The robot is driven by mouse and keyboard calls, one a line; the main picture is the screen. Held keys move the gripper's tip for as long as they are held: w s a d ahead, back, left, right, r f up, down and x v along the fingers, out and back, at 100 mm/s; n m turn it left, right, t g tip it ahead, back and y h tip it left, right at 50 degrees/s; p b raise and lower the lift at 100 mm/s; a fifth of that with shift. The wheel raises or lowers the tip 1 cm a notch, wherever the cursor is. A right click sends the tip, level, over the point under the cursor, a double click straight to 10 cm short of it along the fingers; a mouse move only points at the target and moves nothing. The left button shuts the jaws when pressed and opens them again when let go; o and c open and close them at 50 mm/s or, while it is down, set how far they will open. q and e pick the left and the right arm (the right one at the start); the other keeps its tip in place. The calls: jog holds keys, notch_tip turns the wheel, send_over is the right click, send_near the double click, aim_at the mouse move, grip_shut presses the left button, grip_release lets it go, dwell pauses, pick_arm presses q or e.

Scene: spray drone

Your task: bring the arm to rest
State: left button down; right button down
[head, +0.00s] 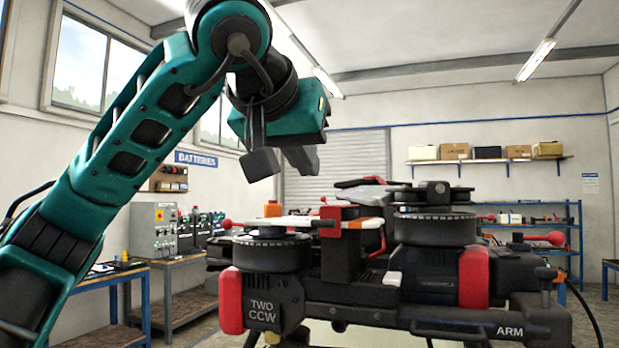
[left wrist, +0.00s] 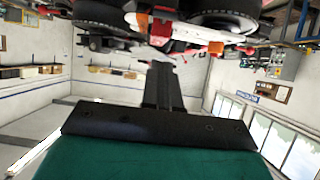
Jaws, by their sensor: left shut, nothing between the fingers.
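My left arm (head: 130,140) is teal and black and reaches up from the left of the head view, bending down at its wrist. My left gripper (head: 281,160) hangs up and left of the drone, shut and empty, clear of it in the picture. In the left wrist view the shut fingers (left wrist: 163,88) point toward the drone. The spray drone (head: 375,265) is black with red parts and folded arms, and fills the lower right of the head view. It shows upside down along the top of the left wrist view (left wrist: 190,28). My right gripper is not in view.
A bench (head: 175,292) with a grey control box (head: 153,229) and chargers stands at the left wall under the "BATTERIES" sign (head: 196,159). A blue rack (head: 578,235) and a shelf of boxes (head: 487,160) are at the back right. Air above the drone is open.

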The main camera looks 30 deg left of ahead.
pick_arm(q)
jog(key=r+v, duration=0.1)
jog(key=v, duration=0.5)
jog(key=w+d+f+m+g+h, duration=0.1)
jog(key=w+d+f+g+h, duration=0.25)
jog(key=d+f, duration=0.4)
jog(key=w+d+f+g+h, duration=0.25)
jog(key=d+f+h, duration=0.25)
jog(key=d+f, duration=0.25)
jog(key=s+d+f+n+g+h, duration=0.4)
jog(key=d+f+n+g+h, duration=0.55)
jog(key=d+h, duration=0.3)
jog(key=w+a+f+m+t+y, duration=0.4)
jog(key=a+f+m+t, duration=0.2)
jog(key=f+m+t, duration=0.7)
jog(key=w+a+f+m+t+y, duration=0.5)
jog(key=f+m+t, duration=0.45)
jog(key=m, duration=0.65)
jog(key=s+a+f+n+g+y, duration=0.3)
jog(key=s+f+n, duration=0.4)
jog(key=f, duration=0.6)
jog(key=s+a+f+n+g+y, duration=0.4)
jog(key=s+f+n, duration=0.4)
jog(key=f, duration=0.5)
jog(key=shift+s+a+f+g, duration=0.2)
jog(key=shift+s+a+g, duration=0.5)
jog(key=shift+s+a, duration=0.3)
